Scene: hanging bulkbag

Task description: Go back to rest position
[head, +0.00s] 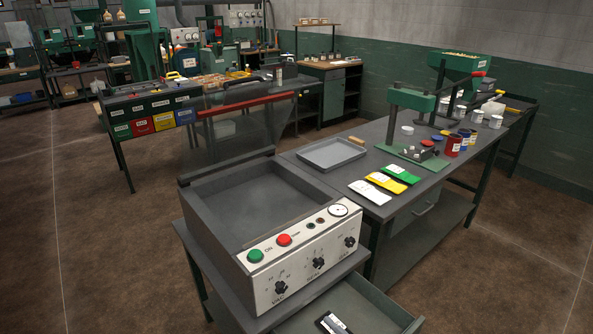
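Neither of my grippers shows in the head view, and no part of my arms can be made out. A vacuum machine (297,262) with a green button, a red button, a gauge and dials stands nearest, at the lower middle. Its lid is up and its grey chamber (245,205) looks empty. Below it an open drawer (365,310) holds a small dark item with a white label (332,323).
A workbench (400,215) to the right carries a grey tray (331,153), white, yellow and green pouches (393,182), a green press (412,101) and several cans. A table with coloured bins (164,122) stands at the back left. The brown floor (90,240) at left is clear.

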